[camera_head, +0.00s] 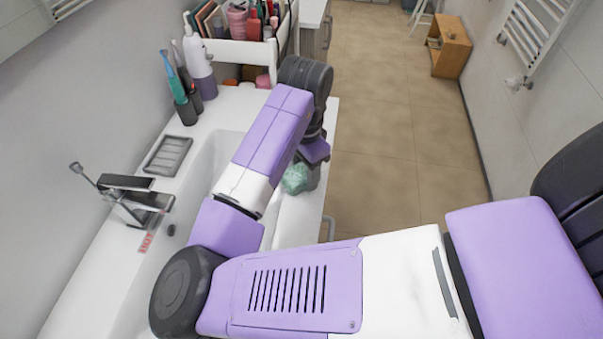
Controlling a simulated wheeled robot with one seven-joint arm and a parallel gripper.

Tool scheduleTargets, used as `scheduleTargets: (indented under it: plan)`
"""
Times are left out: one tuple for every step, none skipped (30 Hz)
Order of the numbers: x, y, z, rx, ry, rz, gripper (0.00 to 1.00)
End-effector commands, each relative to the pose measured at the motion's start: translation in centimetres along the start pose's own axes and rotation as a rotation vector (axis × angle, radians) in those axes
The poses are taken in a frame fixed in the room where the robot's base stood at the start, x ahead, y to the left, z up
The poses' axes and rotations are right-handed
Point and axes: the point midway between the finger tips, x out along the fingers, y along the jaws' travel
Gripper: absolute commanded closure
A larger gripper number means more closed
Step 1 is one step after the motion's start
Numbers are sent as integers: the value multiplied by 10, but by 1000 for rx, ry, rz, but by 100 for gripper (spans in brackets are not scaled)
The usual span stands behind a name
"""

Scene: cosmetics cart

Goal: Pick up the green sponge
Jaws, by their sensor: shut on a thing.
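The green sponge (296,178) is a small pale green, rough-looking block at the right side of the white counter, beyond the basin's right edge. My gripper (310,172) points down at it and is shut on it. The fingers are small and partly hidden by the wrist, so the exact grip does not show. I cannot tell whether the sponge touches the counter.
The white basin (212,160) lies left of my arm, with a dark faucet (130,195) and a grey soap dish (167,155). Bottles and toothbrushes stand at the back left, near a white cosmetics cart (245,50). The tan floor on the right is open.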

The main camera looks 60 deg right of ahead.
Motion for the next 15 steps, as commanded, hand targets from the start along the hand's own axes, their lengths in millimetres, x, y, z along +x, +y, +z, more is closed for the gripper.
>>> scheduleTargets:
  plan:
    - [-1, 0, 0, 0, 0, 0, 98]
    - [-1, 0, 0, 0, 0, 0, 98]
    - [-2, 0, 0, 0, 0, -1, 98]
    - [-4, 0, 0, 0, 0, -1, 98]
    - [-5, 0, 0, 1, 0, -1, 98]
    - [-8, 0, 0, 1, 0, -1, 98]
    - [-10, 0, 0, 1, 0, -1, 98]
    - [-13, 0, 0, 1, 0, -2, 98]
    - [-18, -1, 0, 1, 1, -2, 98]
    - [-22, -1, 0, 1, 1, -2, 98]
    - [-27, -1, 0, 1, -1, -2, 98]
    - [-35, -1, 0, 1, 0, -4, 98]
    - [-41, -1, 0, 3, 0, -4, 98]
    - [-48, -1, 0, 2, 0, -4, 98]
    - [-58, -1, 0, 3, 0, -4, 98]
